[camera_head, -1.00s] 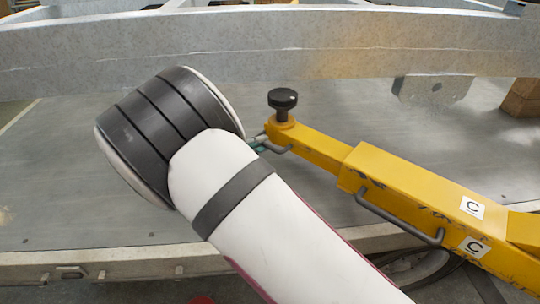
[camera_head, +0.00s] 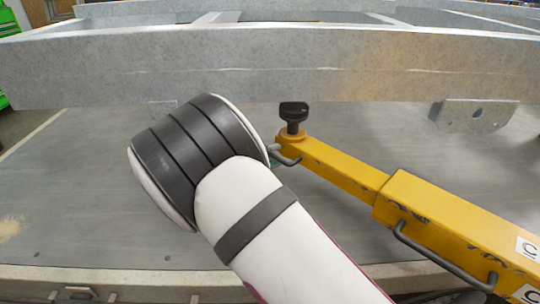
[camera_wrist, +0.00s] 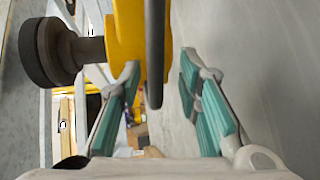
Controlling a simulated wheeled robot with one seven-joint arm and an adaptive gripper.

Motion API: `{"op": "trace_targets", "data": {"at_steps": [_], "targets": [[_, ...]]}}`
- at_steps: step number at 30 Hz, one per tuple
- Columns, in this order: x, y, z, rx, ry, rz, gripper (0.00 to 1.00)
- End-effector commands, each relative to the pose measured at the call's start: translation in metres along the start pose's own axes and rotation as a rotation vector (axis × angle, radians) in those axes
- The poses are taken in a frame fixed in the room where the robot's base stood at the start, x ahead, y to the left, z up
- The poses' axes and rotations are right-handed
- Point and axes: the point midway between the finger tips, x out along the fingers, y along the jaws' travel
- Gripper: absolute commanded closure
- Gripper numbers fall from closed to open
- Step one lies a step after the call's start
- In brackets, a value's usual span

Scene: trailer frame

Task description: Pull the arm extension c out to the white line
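The arm extension c (camera_head: 340,165) is the thinner yellow bar that sticks out of the thicker yellow arm (camera_head: 450,222). A black knob (camera_head: 293,113) stands on its end; it also shows in the wrist view (camera_wrist: 48,52). A thin grey handle (camera_head: 287,159) is on the extension's end. In the wrist view my gripper (camera_wrist: 160,72) has its teal fingers apart, with the dark handle bar (camera_wrist: 154,45) seen between them. The left fingertip overlaps the yellow end (camera_wrist: 128,25); contact cannot be told. In the head view my arm hides most of the gripper. I cannot make out the white line.
A galvanised trailer beam (camera_head: 260,65) runs across behind the yellow arm. A grey board (camera_head: 90,190) lies below it. A second grey handle (camera_head: 440,260) and C labels (camera_head: 527,248) are on the thicker arm. A metal bracket (camera_head: 478,114) hangs from the beam.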

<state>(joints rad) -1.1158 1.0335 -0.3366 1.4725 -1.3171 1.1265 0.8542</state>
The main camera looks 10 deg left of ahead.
Motion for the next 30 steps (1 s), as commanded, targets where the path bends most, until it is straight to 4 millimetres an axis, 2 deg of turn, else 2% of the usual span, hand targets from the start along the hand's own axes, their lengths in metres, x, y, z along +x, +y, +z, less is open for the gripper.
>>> {"op": "trace_targets", "data": {"at_steps": [7,11,24,30], "targets": [[-0.004,0.002,-0.002,0.002,0.004,0.001,0.69],[-0.015,0.002,-0.002,0.003,0.005,0.001,0.69],[-0.097,0.001,-0.002,0.001,0.005,0.0,0.69],[-0.117,0.001,-0.001,0.002,0.003,0.0,0.69]]}}
